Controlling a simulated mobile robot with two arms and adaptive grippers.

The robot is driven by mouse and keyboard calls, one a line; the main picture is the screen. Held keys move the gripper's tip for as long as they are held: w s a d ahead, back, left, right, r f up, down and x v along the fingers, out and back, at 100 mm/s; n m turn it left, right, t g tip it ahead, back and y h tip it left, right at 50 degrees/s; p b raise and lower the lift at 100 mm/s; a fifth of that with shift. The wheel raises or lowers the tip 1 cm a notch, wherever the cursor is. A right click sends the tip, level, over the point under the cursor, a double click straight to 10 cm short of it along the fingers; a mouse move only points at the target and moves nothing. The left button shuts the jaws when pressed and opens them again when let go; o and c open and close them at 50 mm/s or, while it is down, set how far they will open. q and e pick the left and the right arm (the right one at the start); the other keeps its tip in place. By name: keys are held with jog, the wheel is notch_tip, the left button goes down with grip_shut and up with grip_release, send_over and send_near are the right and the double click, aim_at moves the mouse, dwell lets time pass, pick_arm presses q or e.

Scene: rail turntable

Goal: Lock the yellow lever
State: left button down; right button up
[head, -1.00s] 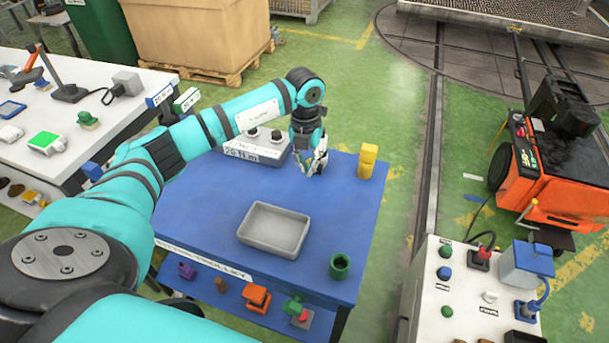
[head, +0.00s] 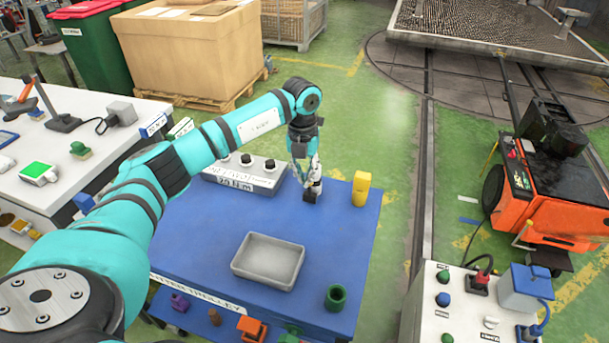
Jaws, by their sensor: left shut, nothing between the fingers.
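I cannot make out a yellow lever for certain in the head view. A yellow upright block (head: 361,189) stands at the back right corner of the blue trolley top (head: 210,240). My left gripper (head: 312,195) points down over the back of the trolley, left of the yellow block and apart from it. Its fingers are shut with nothing between them. Whether the fingertips touch the trolley top I cannot tell. My right gripper is out of view.
A grey box with black knobs (head: 246,175) sits left of my gripper. A grey tray (head: 268,262) and a green cup (head: 335,297) are on the trolley. An orange vehicle (head: 560,195) stands at right, near the rails and turntable (head: 400,55). Green floor lies between.

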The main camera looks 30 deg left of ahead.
pick_arm(q)
jog(key=shift+r, duration=0.15)
notch_tip(320, 180, up, 12)
jog(key=shift+a, duration=0.15)
dwell(0.5)
jog(key=shift+s, duration=0.1)
dwell(0.4)
